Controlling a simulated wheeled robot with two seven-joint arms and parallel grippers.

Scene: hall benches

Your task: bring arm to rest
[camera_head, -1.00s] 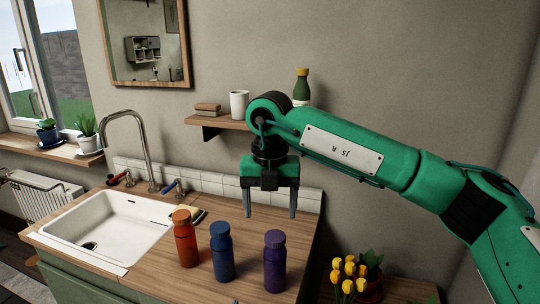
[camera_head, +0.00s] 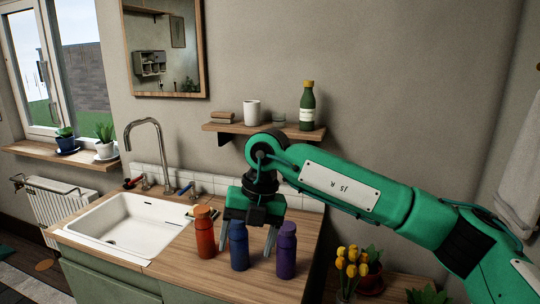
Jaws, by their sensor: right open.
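My right gripper (camera_head: 247,246) is open, with its fingers pointing down at the counter. One finger shows between the blue bottle and the purple bottle (camera_head: 286,252). I cannot tell whether it touches either. An orange bottle (camera_head: 205,234) stands to the left of the blue one. All three bottles are upright on the wooden counter (camera_head: 185,272). My right arm reaches in from the right, in front of the wall. My left gripper is not in view.
A white sink (camera_head: 130,225) with a tap (camera_head: 148,145) lies to the left. Above my arm, a wall shelf (camera_head: 225,128) carries a white cup (camera_head: 252,112) and a green bottle (camera_head: 307,108). Yellow flowers (camera_head: 350,262) stand at the lower right.

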